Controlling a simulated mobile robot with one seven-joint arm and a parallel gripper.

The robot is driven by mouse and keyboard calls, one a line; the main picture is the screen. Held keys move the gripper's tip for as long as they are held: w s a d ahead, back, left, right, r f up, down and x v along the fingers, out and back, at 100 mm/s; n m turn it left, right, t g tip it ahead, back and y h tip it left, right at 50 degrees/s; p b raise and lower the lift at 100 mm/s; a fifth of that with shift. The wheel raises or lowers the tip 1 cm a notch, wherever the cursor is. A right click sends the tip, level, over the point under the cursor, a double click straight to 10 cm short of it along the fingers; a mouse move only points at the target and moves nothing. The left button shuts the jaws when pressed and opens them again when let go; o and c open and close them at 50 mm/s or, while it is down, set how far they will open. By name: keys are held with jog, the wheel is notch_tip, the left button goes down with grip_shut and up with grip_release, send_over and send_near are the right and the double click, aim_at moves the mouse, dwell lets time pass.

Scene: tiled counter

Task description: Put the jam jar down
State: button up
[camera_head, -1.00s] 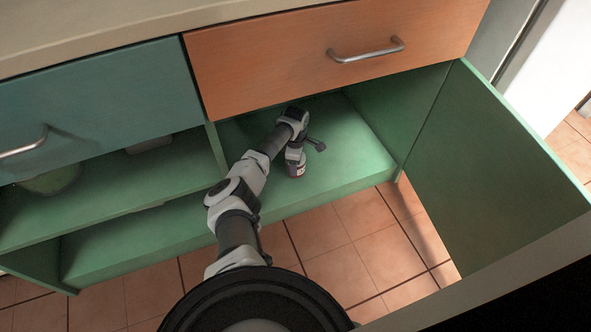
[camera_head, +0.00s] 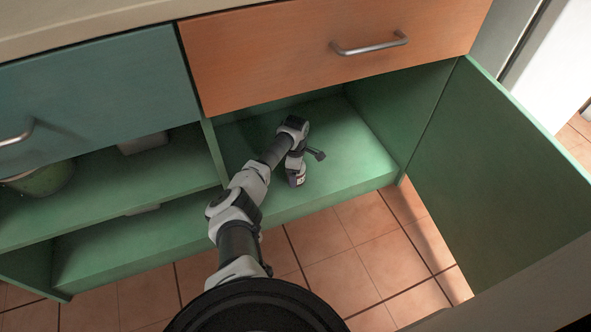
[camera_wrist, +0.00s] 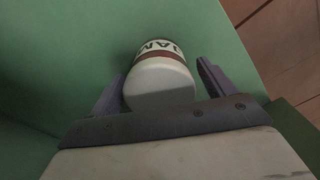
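The jam jar (camera_head: 297,181) is at the front part of the green shelf inside the open cabinet, below my gripper. In the wrist view the jar (camera_wrist: 160,84) shows its pale lid end and a white and dark red label reading JAM. My gripper (camera_wrist: 162,70) has its two fingers on either side of the jar. A green gap shows between the right finger and the jar; the left finger is very close to it, and contact there cannot be told. The jar appears to rest on the shelf, though its base is hidden.
The green shelf (camera_head: 350,150) is clear around the jar. An orange drawer (camera_head: 320,50) hangs above my arm. The green cabinet door (camera_head: 500,180) stands open at the right. A divider (camera_head: 213,150) and a green bowl (camera_head: 45,180) are at left.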

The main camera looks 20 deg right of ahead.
jog(key=shift+r, duration=0.1)
notch_tip(320, 180, up, 12)
jog(key=p, duration=1.2)
jog(key=shift+r, duration=0.15)
